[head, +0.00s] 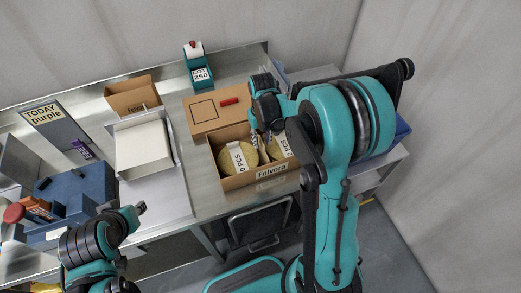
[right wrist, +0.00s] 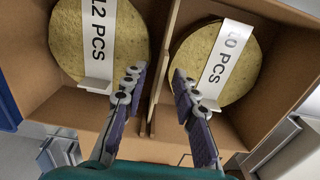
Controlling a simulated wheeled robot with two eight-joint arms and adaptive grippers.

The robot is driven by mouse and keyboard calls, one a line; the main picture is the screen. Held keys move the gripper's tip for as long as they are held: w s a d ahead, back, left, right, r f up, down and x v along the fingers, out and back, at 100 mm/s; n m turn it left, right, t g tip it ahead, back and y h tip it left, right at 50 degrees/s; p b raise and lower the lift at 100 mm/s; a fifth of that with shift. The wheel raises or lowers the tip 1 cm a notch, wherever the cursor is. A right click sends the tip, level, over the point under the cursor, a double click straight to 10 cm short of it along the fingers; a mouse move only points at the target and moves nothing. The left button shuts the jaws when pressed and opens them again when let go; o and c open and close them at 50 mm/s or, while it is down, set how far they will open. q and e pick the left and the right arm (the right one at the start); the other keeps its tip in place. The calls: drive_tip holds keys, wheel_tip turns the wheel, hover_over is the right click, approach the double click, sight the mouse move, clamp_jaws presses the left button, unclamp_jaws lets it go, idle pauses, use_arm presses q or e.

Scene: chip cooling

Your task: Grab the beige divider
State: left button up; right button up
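The beige divider (right wrist: 154,98) is a thin upright cardboard wall between two compartments of the cardboard box (head: 236,183). Each compartment holds round yellowish chip stacks with white paper bands, the left one (right wrist: 70,40) marked 12 PCS and the right one (right wrist: 240,80) marked with a count in PCS. In the right wrist view my right gripper (right wrist: 158,80) is open, one finger on each side of the divider, with gaps to it. In the head view the right gripper (head: 266,134) is over the box and largely hides the divider. My left gripper (head: 136,210) is at lower left, away from the box; its opening is unclear.
Behind the box lies a brown board (head: 203,112) with a red item on it. A white tray-like box (head: 142,148), a small carton (head: 132,97), a teal LOT device (head: 200,76) and a blue fixture (head: 78,190) stand on the metal table.

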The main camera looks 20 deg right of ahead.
sight(262, 148)
wheel_tip(262, 148, down, 3)
drive_tip(key=shift+r, duration=0.1)
clamp_jaws()
drive_tip(key=shift+r, duration=0.1)
